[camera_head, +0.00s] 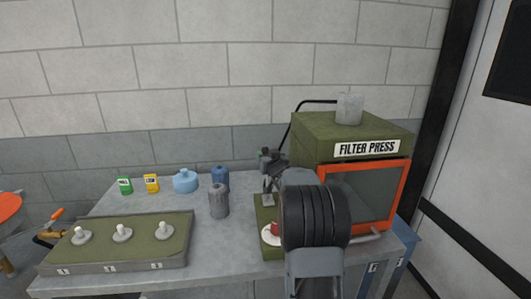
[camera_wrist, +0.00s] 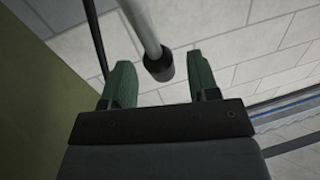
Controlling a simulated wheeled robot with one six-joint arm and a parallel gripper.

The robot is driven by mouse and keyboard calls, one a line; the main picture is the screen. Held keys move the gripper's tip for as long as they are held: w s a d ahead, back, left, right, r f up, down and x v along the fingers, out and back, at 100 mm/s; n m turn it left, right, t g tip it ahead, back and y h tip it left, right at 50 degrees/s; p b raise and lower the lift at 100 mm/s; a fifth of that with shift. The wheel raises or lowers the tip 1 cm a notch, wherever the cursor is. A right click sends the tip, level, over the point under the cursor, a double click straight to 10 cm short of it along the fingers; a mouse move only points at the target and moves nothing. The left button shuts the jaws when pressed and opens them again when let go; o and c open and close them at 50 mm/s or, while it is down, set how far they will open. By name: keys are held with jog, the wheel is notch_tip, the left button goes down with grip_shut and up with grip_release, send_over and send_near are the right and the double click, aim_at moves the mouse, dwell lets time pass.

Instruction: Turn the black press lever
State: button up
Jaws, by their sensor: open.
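The green filter press (camera_head: 312,128) stands at the right of the table, with an orange-framed front. In the wrist view, a grey rod with a black end cap (camera_wrist: 160,67) reaches down from the top; it looks like the press lever. My gripper (camera_head: 268,157) is beside the press's left side. Its two green fingers are open in the wrist view, with the black cap between them in the picture. I cannot tell its depth between them or any contact. A thin black bent bar (camera_head: 317,101) runs from the press top down its left side.
A grey cylinder (camera_head: 349,108) sits on the press. A dark grey canister (camera_head: 219,201), blue containers (camera_head: 186,181) and small yellow (camera_head: 151,184) and green boxes (camera_head: 125,186) stand left. A green tray (camera_head: 100,250) holds white knobs.

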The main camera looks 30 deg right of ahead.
jog(key=shift+x, duration=1.15)
jog(key=shift+c, duration=0.5)
grip_shut()
